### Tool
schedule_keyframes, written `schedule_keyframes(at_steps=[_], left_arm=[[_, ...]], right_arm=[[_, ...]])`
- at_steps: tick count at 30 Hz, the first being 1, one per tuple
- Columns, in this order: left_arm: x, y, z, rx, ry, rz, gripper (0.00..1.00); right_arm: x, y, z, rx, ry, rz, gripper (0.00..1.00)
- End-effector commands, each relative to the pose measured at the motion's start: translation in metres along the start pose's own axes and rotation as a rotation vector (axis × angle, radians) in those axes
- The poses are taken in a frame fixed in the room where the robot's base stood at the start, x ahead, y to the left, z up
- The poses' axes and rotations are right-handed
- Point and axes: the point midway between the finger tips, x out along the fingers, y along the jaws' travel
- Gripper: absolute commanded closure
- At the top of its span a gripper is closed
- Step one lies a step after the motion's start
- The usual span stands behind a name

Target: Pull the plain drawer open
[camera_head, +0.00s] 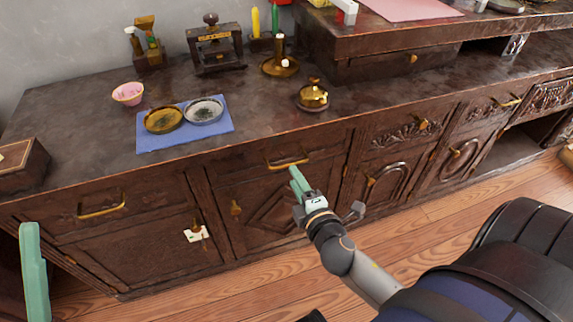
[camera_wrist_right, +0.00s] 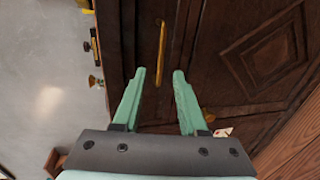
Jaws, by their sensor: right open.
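A plain, uncarved drawer front (camera_head: 235,173) in the dark wooden cabinet, left of the carved drawers, carries a brass bar handle (camera_head: 287,164). The drawer appears shut. My right gripper (camera_head: 296,175) is open and empty in front of it, fingertips close to the handle. In the right wrist view the handle (camera_wrist_right: 162,52) stands just beyond the gap between the green fingers (camera_wrist_right: 157,73), with no contact visible. Another plain drawer front with a brass handle (camera_head: 101,210) is farther left. My left gripper (camera_head: 33,265) shows only as one green finger at the lower left.
Cabinet doors lie below, one with a white tag (camera_head: 196,234). A blue cloth (camera_head: 183,126) with two dishes, a pink bowl (camera_head: 128,94) and a small brass pot (camera_head: 313,97) stand on the countertop. The wooden floor (camera_head: 230,290) in front is clear.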

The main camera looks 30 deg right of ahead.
Motion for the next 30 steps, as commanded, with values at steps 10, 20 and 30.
schedule_keyframes(at_steps=[10, 20, 30], left_arm=[[-0.007, 0.004, 0.007, -0.013, -0.002, 0.0, 0.5], [-0.008, 0.005, 0.008, -0.021, -0.003, 0.0, 0.5], [-0.008, 0.005, 0.008, -0.022, -0.003, 0.001, 0.5]], right_arm=[[0.055, -0.001, 0.0, 0.0, 0.001, 0.001, 0.58], [0.069, -0.001, 0.0, 0.001, 0.001, -0.002, 0.58], [0.068, -0.001, 0.0, 0.001, 0.0, -0.002, 0.77]])
